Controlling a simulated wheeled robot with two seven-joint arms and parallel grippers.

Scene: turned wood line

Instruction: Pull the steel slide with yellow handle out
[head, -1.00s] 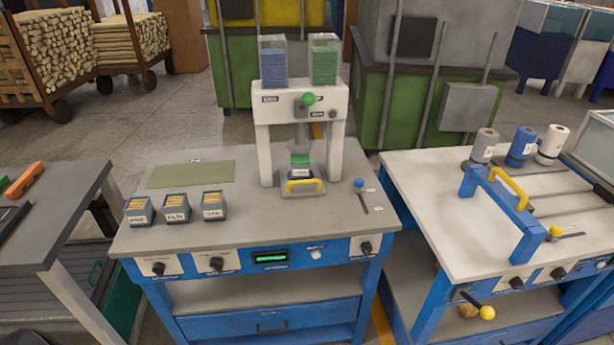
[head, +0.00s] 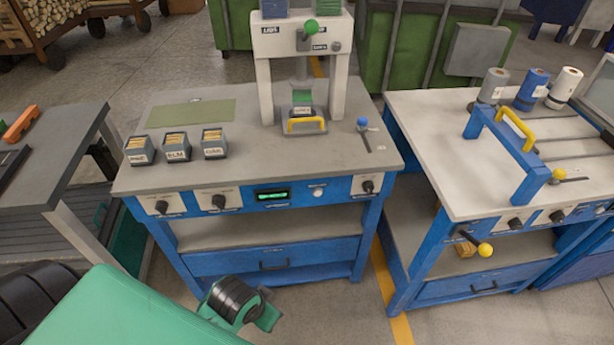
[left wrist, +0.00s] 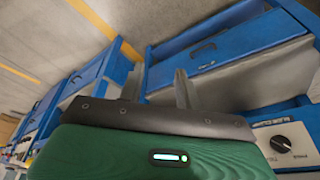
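The steel slide (head: 299,133) with its yellow handle (head: 306,125) sits under the white press frame (head: 265,88) on the middle bench, with a small dark block and a green piece above it. My left arm comes in low at the left of the head view, in front of the bench and well below the slide. My left gripper shows in the left wrist view (left wrist: 158,88), with two grey fingers standing apart and nothing between them, facing the bench's blue front. The slide is not in the left wrist view. My right gripper is not in view.
Three labelled bins (head: 176,146) stand left of the press beside a green mat (head: 191,113). A blue-knobbed lever (head: 363,124) is right of the slide. A second bench (head: 450,150) with a blue frame stands to the right. The bench top before the slide is clear.

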